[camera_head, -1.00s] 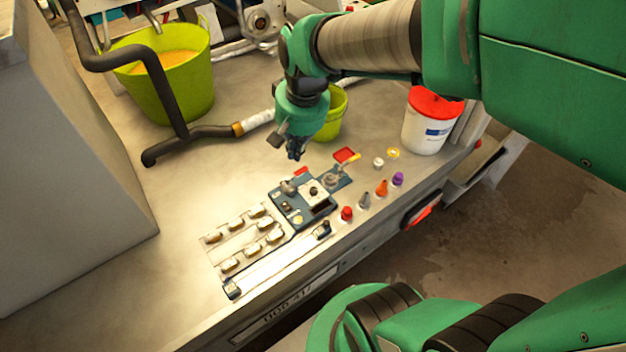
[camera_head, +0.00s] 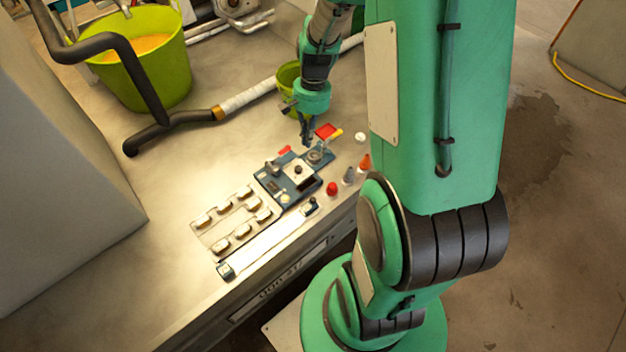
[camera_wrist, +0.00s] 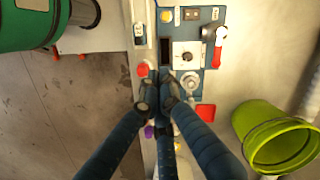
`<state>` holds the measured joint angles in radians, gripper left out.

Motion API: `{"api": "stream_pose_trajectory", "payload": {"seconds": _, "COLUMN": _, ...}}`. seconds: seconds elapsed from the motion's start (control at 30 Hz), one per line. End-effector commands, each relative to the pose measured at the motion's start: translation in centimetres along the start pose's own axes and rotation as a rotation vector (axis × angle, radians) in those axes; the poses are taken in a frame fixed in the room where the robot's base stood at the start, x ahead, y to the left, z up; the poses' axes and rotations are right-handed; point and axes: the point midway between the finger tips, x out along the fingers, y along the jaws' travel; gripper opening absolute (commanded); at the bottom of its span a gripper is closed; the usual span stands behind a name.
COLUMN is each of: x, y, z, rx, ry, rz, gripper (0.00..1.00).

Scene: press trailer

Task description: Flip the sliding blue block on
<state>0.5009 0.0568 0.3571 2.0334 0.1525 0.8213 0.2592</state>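A white rail (camera_head: 262,245) lies along the table's front edge in the head view. Behind the right end is a blue control panel (camera_head: 277,187) with a white plate, knob and lever. In the wrist view the panel (camera_wrist: 209,55) and part of the rail (camera_wrist: 140,12) show at the top. My gripper (camera_head: 307,141) points down above the panel's far right end. Its fingertips (camera_wrist: 158,90) are drawn together, with nothing visible held. They hide part of the panel's edge.
A tray of several metal switches (camera_head: 234,222) lies left of the panel. Red (camera_head: 331,188), grey and orange knobs stand along the front edge. A small green bucket (camera_wrist: 275,138) and a large one (camera_head: 155,70) stand behind. A black pipe (camera_head: 150,95) crosses the left.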

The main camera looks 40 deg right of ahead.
Motion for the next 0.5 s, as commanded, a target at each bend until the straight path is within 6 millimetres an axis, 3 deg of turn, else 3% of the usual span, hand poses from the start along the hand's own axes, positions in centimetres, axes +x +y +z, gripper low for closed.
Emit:
{"api": "stream_pose_trajectory", "payload": {"seconds": 0.3, "x": 5.6, "y": 3.5, "z": -3.0, "rx": 0.151, "ry": -0.094, "rz": 0.006, "gripper": 0.00}}
{"api": "stream_pose_trajectory", "payload": {"seconds": 0.5, "x": 8.0, "y": 4.9, "z": -3.8, "rx": 0.210, "ry": -0.130, "rz": 0.008, "gripper": 0.00}}
